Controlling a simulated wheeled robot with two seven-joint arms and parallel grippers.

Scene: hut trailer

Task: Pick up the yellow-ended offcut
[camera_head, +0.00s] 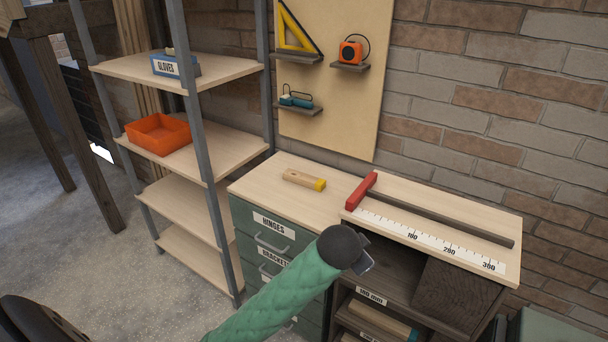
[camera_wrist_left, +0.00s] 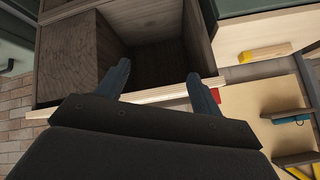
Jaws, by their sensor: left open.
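The yellow-ended offcut (camera_head: 304,180) is a short pale wood block with a yellow right end. It lies on the pale top (camera_head: 262,172) of the green drawer unit. In the left wrist view the offcut (camera_wrist_left: 265,54) shows at the upper right, off to the side of my fingers. My left gripper (camera_head: 362,262) is in front of the cabinets, to the right of and nearer than the offcut, apart from it. My wrist hides most of it in the head view. In the left wrist view my left gripper (camera_wrist_left: 160,76) is open and empty. My right gripper is not in view.
A measuring board (camera_head: 435,247) with a red stop (camera_head: 361,191) and dark fence stands right of the offcut. Open compartments (camera_head: 390,262) lie below it. Shelving with an orange tray (camera_head: 158,133) stands left. A tool panel (camera_head: 335,100) is behind. The worktop around the offcut is clear.

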